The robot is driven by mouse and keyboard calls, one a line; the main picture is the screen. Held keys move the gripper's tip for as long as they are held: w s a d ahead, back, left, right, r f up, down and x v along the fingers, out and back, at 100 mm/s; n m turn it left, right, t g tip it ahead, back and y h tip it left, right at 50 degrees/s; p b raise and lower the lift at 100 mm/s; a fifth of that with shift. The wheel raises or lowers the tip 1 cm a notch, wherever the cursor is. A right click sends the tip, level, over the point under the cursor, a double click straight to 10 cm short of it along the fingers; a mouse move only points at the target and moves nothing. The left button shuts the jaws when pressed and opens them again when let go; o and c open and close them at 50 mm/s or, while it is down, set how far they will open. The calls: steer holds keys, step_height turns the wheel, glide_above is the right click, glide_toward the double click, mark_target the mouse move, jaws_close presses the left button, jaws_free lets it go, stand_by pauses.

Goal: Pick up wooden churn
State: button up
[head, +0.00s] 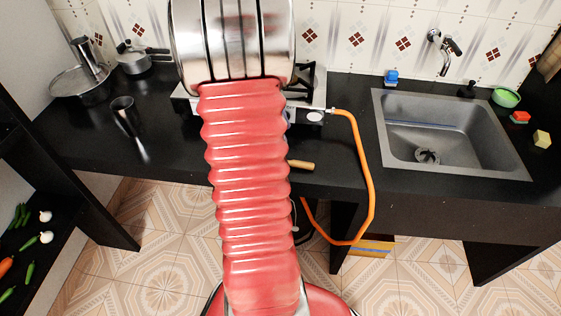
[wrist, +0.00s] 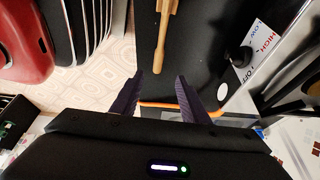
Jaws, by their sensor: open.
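The wooden churn (wrist: 166,28) lies on the black counter in the wrist view, its thin handle pointing down toward my gripper. Its upper part runs out of the top of that view. My gripper (wrist: 160,78) is open, with the two dark fingers apart and nothing between them. The handle's tip shows just above the gap between the fingertips, and I see no contact. In the head view only a short light-wood end of the churn (head: 301,164) shows near the counter's front edge. My arm hides the rest of it and my gripper there.
The stove with its knob (wrist: 238,57) is right of the churn in the wrist view. An orange hose (head: 366,180) loops from the stove over the counter edge. A dark cup (head: 124,112) and pans stand left; the sink (head: 450,135) is right.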

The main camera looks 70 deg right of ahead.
glide_above(297, 161)
steer(key=w, duration=0.2)
steer(key=shift+f, duration=4)
steer(key=shift+s+a, duration=0.1)
steer(key=shift+x, duration=2.6)
steer(key=shift+a, duration=0.15)
steer(key=shift+c, duration=0.2)
jaws_close()
